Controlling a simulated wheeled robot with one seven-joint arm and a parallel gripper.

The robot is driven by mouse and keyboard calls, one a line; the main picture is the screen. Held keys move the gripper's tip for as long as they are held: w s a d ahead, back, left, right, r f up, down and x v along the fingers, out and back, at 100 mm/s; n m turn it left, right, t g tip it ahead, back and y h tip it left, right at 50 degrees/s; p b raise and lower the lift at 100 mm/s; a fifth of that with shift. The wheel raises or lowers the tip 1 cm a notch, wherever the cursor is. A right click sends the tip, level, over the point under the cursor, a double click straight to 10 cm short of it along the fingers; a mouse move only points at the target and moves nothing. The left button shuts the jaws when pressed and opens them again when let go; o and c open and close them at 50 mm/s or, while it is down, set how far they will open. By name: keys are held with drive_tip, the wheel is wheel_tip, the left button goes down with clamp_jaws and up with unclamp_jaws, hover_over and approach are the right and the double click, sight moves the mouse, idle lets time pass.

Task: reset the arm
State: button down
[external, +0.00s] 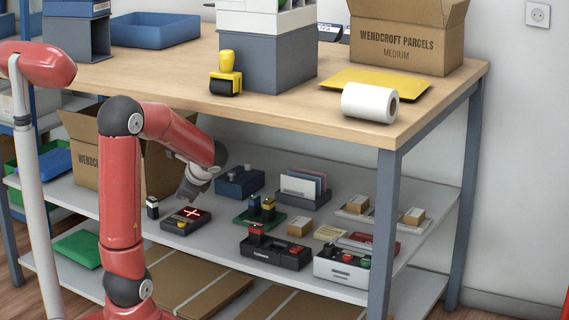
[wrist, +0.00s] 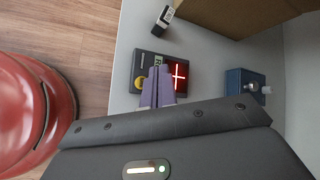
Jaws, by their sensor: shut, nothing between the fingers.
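My red arm (external: 122,200) reaches from the front left toward the shelf under the counter. My gripper (external: 187,195) is at the left part of that shelf, pointing down beside a small dark device with a lit red cross (external: 190,213). In the wrist view, my gripper's two purple-grey fingers (wrist: 158,88) are together with nothing between them. They overlap part of the dark device (wrist: 143,72), which also has a yellow round spot. I cannot tell whether the fingertips touch it.
A small black-and-white stamp (external: 153,207) stands left of the device. An open cardboard box (external: 85,165) is behind my arm. A blue block with knobs (external: 240,181), a green tray (external: 250,220) and a black tray (external: 275,252) lie to the right. The wooden counter top (external: 290,110) is above.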

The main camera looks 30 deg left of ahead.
idle(0.3)
drive_tip(key=s+d+r+n+t+h+p, duration=0.1)
drive_tip(key=s+d+r+n+h+p, duration=0.1)
drive_tip(key=s+d+r+n+h, duration=0.2)
drive_tip(key=s+d+r+n+t+h+p, duration=0.1)
drive_tip(key=s+d+r+n+h+p, duration=0.2)
drive_tip(key=s+d+n, duration=0.5)
drive_tip(key=s+r+h, duration=0.1)
drive_tip(key=s+r, duration=0.1)
drive_tip(key=s, duration=0.2)
drive_tip(key=shift+d+r+n+t+h, duration=0.2)
drive_tip(key=shift+n+t+h, duration=0.1)
drive_tip(key=shift+t+h, duration=0.1)
drive_tip(key=shift+f, duration=0.1)
wheel_tip(320, 180, down, 14)
drive_tip(key=b, duration=1.3)
drive_tip(key=shift+b, duration=0.4)
